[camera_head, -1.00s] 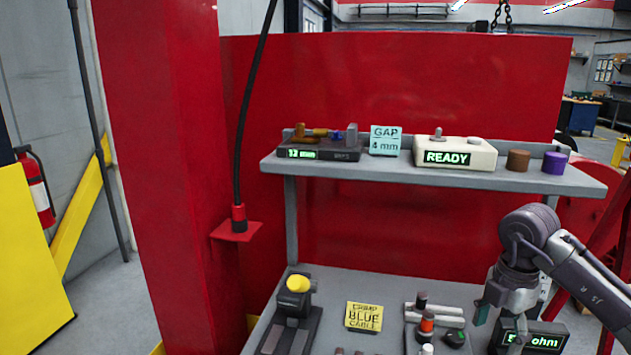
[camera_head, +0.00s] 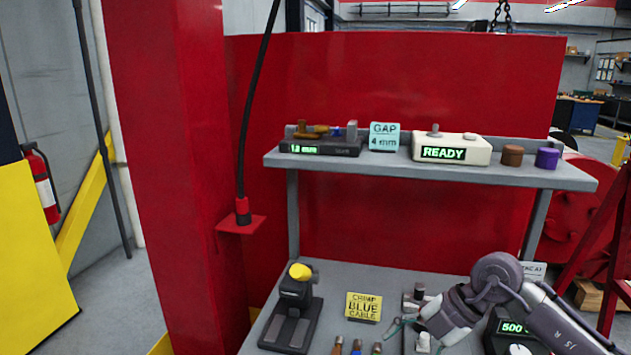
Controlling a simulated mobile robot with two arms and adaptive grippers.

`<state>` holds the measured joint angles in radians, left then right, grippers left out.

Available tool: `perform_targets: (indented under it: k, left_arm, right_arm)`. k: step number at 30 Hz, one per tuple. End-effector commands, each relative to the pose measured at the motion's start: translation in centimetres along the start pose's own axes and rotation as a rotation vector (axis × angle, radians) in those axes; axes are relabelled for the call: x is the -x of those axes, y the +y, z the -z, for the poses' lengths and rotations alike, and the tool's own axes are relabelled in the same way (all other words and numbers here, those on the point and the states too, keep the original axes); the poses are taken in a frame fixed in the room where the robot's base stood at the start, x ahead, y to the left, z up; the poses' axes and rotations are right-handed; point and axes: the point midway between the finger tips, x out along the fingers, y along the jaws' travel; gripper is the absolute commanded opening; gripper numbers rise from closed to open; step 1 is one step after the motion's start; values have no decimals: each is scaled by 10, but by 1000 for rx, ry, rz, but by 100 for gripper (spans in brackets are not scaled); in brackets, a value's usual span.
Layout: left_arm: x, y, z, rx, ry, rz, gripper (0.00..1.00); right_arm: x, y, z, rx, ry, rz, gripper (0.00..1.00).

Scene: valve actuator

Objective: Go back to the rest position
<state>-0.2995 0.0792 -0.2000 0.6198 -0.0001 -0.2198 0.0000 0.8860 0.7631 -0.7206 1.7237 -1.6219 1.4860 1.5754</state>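My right gripper (camera_head: 418,337) hangs over the lower bench, its arm coming in from the right. Its greenish fingertips look spread apart, with nothing visible held between them. It covers part of a group of small parts, including a dark-capped piece (camera_head: 419,291) and a white piece (camera_head: 423,343). My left gripper is not in view.
A grey bench (camera_head: 372,276) carries a yellow-topped press (camera_head: 298,302), a yellow "CRIMP BLUE CABLE" sign (camera_head: 363,306) and a meter (camera_head: 497,335) showing 500. The shelf above (camera_head: 400,170) holds a READY box (camera_head: 451,148). A black cable (camera_head: 250,105) hangs by the red column.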

Motion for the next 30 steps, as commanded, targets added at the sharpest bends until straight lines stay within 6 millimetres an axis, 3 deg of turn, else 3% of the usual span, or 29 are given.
perform_targets:
  k: [3,5,6,9,12,14,16,20,24,27,30]
  left_arm:
    - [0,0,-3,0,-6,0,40]
    - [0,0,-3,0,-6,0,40]
    - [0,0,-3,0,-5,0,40]
    - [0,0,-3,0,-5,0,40]
    - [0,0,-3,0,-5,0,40]
    - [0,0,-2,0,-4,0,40]
    - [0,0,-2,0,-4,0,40]
    - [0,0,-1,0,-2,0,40]
    - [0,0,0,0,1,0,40]
    - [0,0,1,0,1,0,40]
    - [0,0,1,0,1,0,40]
  right_arm:
    - [-28,26,55,90,201,-203,71]
    - [-33,44,90,123,324,-365,71]
    - [-31,57,112,128,400,-490,71]
    - [-9,85,147,78,538,-813,71]
    - [23,101,150,-68,592,-1121,71]
    - [39,102,137,-199,580,-1286,71]
    - [53,95,111,-383,525,-1444,71]
    - [52,54,49,-786,324,-1604,71]
    - [17,-20,0,-1200,49,-1558,71]
    - [-15,-78,-13,-1436,-127,-1424,71]
    - [-45,-134,-11,-1617,-272,-1247,71]
